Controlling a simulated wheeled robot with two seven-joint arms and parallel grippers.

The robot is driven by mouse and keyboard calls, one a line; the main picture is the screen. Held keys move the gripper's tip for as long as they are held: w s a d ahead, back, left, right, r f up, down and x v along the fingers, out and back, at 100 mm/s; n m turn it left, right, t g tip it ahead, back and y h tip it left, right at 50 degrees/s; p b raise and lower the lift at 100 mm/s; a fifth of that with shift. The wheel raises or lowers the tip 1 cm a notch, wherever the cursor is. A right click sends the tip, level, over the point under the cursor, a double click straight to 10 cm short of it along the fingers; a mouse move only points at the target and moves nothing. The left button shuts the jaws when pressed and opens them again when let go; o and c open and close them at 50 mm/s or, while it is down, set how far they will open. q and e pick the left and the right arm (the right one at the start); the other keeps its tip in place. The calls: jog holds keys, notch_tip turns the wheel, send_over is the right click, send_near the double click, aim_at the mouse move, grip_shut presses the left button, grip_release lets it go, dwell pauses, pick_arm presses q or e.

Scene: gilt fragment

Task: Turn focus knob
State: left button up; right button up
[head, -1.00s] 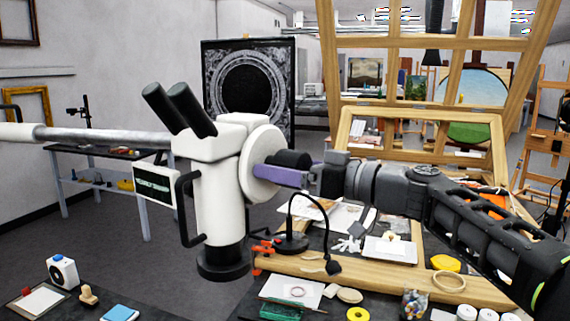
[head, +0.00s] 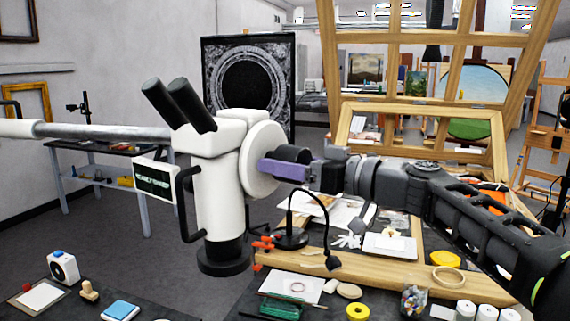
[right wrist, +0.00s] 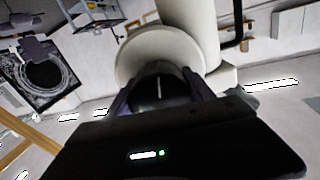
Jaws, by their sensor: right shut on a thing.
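The microscope (head: 218,200) is white, with two black eyepieces, a black objective end and a large round white housing on its right side. The black focus knob (head: 294,154) sticks out from that housing toward the right. My right gripper (head: 281,166) comes in from the right and is shut on the knob, with one purple finger along its near side. In the right wrist view the dark knob (right wrist: 158,80) sits between both purple fingers, with a pale line on its face. The far finger is hidden in the head view. My left gripper is not in view.
A small screen (head: 154,180) hangs on the microscope's left side. Below stands a black gooseneck lamp (head: 291,238) near orange clamps. The bench holds a wooden hoop (head: 449,277), a yellow tape roll (head: 357,312) and jars. A wooden easel frame (head: 420,102) stands behind my right arm.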

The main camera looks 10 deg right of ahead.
jog(key=shift+f+m+b, duration=0.2)
jog(key=shift+m+b, duration=0.6)
jog(key=shift+b, duration=0.1)
jog(key=shift+r+m, duration=0.1)
jog(key=shift+m, duration=0.4)
jog(key=shift+r, duration=0.1)
jog(key=o, duration=1.4)
jog(key=shift+c, duration=0.2)
jog(key=shift+d, duration=0.1)
jog(key=b+v, duration=0.3)
jog(key=v, duration=0.4)
jog(key=shift+s+d, duration=0.2)
jog(key=shift+s, duration=0.1)
